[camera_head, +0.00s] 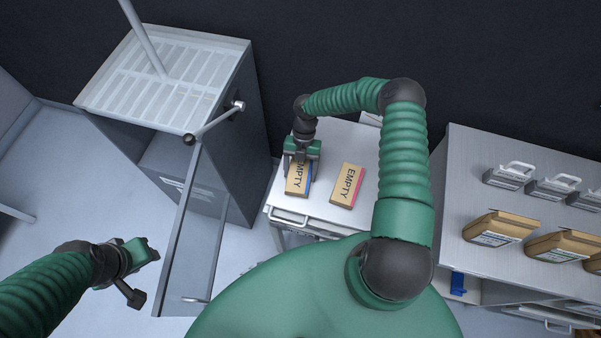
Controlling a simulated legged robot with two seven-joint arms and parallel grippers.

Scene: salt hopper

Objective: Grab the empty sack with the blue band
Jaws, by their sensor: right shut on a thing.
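The empty sack with the blue band (296,188) lies flat on a small white table (325,213); it is brown with "EMPTY" printed on it, and its blue edge shows on the right side. My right gripper (301,160) is over its far end and shut on it, hiding that end. A second empty sack, with a red-pink band (346,185), lies just to the right, apart from the gripper. My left gripper (148,250) is at the lower left over the floor, away from the sacks; its jaws are too small and angled to tell.
A grey hopper with a grated top (165,75) stands at the left, its lever and open door (180,240) reaching forward. At the right, a grey bench (465,180) carries several full brown sacks (500,228) and metal handled blocks (508,175). Floor is free between hopper and table.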

